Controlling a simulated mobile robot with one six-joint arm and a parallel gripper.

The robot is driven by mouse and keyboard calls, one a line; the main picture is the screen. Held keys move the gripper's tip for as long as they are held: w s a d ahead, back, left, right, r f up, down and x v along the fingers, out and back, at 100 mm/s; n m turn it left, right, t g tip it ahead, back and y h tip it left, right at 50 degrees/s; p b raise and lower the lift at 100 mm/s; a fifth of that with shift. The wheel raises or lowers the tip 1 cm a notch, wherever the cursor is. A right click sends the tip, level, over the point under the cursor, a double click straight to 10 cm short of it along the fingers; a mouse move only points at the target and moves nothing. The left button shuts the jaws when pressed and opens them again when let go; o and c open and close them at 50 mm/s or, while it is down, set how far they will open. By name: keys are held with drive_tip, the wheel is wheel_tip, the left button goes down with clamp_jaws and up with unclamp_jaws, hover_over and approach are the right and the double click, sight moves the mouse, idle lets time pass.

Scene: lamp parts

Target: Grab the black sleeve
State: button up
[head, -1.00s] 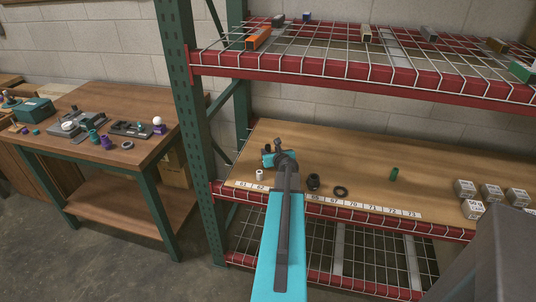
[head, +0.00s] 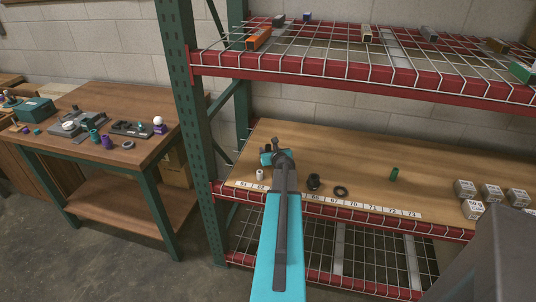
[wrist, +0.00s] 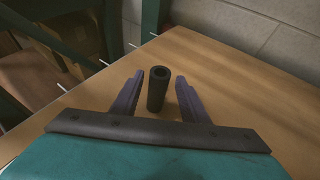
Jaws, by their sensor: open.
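The black sleeve (wrist: 157,92) is a dark hollow cylinder standing upright on the wooden shelf board in the wrist view. My gripper (wrist: 160,76) is open, with one purple finger on each side of the sleeve. Small gaps show between the fingers and the sleeve. In the head view my gripper (head: 274,157) is over the left part of the middle shelf, and I cannot make out the sleeve clearly there behind my arm.
The wooden shelf (head: 350,173) also holds a white cylinder (head: 260,174), a black part (head: 313,182), a dark ring (head: 341,191), a green cylinder (head: 394,174) and several pale cubes (head: 491,192). A green upright (head: 195,120) stands left. The upper wire shelf (head: 330,68) hangs above.

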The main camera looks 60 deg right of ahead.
sight(267, 148)
drive_tip(key=shift+x, duration=2)
drive_tip(key=shift+a+f, duration=0.15)
clamp_jaws()
wheel_tip(267, 148, up, 10)
drive_tip(key=p, duration=0.2)
